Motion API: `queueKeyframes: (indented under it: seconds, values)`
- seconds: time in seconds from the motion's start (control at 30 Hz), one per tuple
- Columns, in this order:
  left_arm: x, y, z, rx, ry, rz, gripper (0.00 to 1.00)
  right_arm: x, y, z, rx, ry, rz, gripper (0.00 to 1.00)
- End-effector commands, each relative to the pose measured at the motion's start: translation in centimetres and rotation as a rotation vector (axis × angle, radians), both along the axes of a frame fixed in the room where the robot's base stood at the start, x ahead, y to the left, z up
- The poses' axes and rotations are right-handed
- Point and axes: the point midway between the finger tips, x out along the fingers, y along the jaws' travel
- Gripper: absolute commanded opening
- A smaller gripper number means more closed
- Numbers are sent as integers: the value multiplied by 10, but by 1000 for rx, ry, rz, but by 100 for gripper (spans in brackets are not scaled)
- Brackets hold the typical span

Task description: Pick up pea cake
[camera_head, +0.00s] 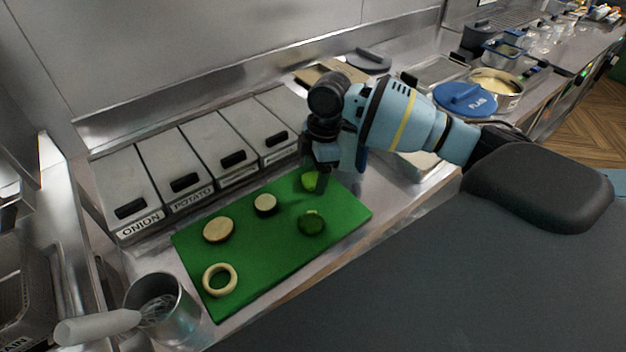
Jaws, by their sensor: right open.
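A green cutting board (268,270) holds several food pieces. A bright green round piece (309,182) lies near its far right corner, partly hidden by my right gripper (321,182). A darker green round piece (312,223) lies nearer to me on the board. I cannot tell for sure which green piece is the pea cake. My right gripper is open and points down just beside the bright green piece; whether it touches it cannot be told. My left gripper is not in view.
A pale ring (207,279), an oval slice (218,230) and a smaller round slice (265,205) share the board. Lidded bins (165,168) line its far side. A metal cup (165,309) with a whisk stands at its left. A blue lid (463,99) lies at right.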

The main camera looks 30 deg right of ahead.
Motion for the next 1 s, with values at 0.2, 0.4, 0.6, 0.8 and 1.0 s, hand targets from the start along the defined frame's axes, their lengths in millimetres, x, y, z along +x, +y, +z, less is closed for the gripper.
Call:
queueKeyframes:
  seconds: [0.2,0.4,0.6,0.8,1.0]
  values:
    - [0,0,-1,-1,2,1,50,0,2,-9,0,-1,1,71]
    - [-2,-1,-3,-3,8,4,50,0,1,-9,0,-1,0,63]
    - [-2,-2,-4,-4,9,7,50,0,1,-9,0,-1,0,37]
    - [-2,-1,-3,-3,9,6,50,0,1,-9,0,-1,0,32]
    - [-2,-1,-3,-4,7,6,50,0,1,-7,0,-2,0,32]
